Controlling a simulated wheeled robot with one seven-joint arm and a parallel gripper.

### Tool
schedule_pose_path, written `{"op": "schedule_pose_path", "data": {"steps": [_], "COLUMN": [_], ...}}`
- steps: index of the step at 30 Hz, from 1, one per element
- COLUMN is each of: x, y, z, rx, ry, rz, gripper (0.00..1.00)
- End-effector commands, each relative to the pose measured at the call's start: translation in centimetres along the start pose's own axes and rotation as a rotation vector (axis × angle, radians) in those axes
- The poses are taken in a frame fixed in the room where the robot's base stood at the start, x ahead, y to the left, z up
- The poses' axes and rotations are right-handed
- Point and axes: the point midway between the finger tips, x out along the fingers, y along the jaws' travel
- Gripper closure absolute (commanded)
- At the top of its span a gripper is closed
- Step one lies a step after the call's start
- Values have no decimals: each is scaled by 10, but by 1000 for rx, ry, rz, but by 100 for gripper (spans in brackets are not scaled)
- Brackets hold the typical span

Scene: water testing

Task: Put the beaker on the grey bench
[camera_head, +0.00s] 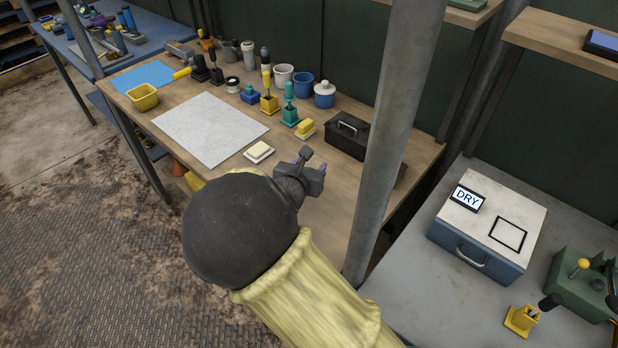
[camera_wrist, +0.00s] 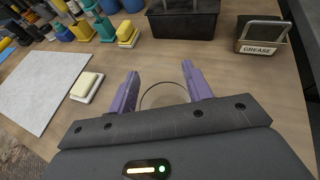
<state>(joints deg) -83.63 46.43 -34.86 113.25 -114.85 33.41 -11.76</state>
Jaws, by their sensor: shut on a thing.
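The beaker (camera_wrist: 163,95) is clear glass; in the wrist view its thin round rim shows between the purple fingers (camera_wrist: 161,88) of my gripper. My gripper is shut on it, over the wooden bench. In the head view, my gripper (camera_head: 305,172) is near the front right part of the wooden bench, and the beaker cannot be made out there. Whether the beaker touches the wood is unclear. The grey bench (camera_head: 420,310) is at the right of the head view, beyond a metal post. My gripper is apart from it.
The grey post (camera_head: 388,130) stands between the wooden bench (camera_head: 330,215) and the grey bench. A blue-grey box (camera_head: 470,235) with a DRY sign, a yellow holder (camera_head: 521,320) and a green device (camera_head: 580,285) occupy the grey bench. A black toolbox (camera_head: 348,135) stands behind my gripper.

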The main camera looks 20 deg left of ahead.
Motion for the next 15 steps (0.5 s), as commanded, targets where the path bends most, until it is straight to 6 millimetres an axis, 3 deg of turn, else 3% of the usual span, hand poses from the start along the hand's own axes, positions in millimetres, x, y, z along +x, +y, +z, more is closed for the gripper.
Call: {"op": "schedule_pose_path", "data": {"steps": [8,15], "x": [0,12], "y": [0,0], "z": [-1,-28], "rx": [0,-3], "ry": [0,1], "rz": [0,-1], "gripper": [72,72]}}
